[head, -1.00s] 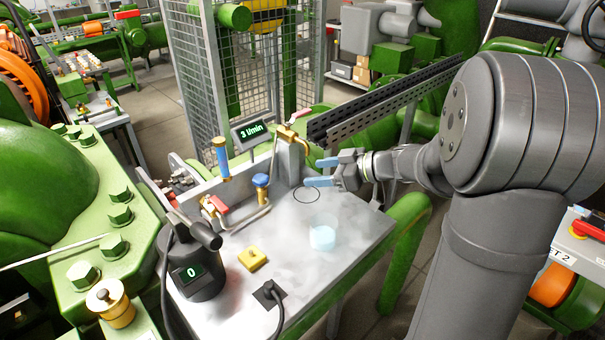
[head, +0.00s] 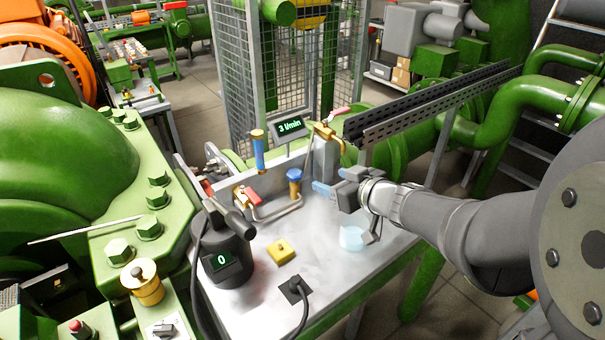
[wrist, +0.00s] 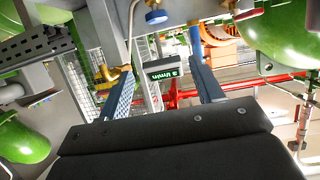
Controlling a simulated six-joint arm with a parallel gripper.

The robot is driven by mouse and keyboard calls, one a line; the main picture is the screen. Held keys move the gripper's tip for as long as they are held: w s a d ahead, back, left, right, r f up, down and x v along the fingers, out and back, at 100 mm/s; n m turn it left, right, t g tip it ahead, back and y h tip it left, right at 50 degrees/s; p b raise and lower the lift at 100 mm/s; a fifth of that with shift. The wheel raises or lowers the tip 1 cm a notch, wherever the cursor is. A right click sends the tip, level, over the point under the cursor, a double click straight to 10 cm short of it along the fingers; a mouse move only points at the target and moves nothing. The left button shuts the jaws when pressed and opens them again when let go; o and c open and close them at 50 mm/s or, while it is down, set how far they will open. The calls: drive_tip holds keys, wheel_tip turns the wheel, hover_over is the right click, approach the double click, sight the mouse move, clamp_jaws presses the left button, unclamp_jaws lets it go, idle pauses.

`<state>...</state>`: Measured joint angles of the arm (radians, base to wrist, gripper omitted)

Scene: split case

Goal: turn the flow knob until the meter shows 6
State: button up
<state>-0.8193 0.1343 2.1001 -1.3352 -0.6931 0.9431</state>
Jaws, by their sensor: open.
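The flow knob looks to be the blue knob on a brass valve (head: 294,175) on the grey bench; it also shows in the wrist view (wrist: 157,17), which is turned upside down. The meter (head: 289,126) behind it reads 3 l/min. It shows inverted between my fingers in the wrist view (wrist: 165,73). My gripper (head: 335,181) is open, its blue-tipped fingers a short way right of the knob and apart from it. Nothing is between the fingers.
A blue tube with brass ends (head: 258,152) stands left of the meter. A red-handled valve (head: 250,195), a black device reading 0 (head: 224,262), a yellow block (head: 282,249) and a pale blue cup (head: 351,239) are on the bench. A brass tap (head: 326,133) is behind my gripper.

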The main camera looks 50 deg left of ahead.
drive_tip(key=s+d+m+t, duration=0.1)
approach(296, 174)
drive_tip(key=x, duration=0.9)
idle(0.4)
drive_tip(key=c, duration=1)
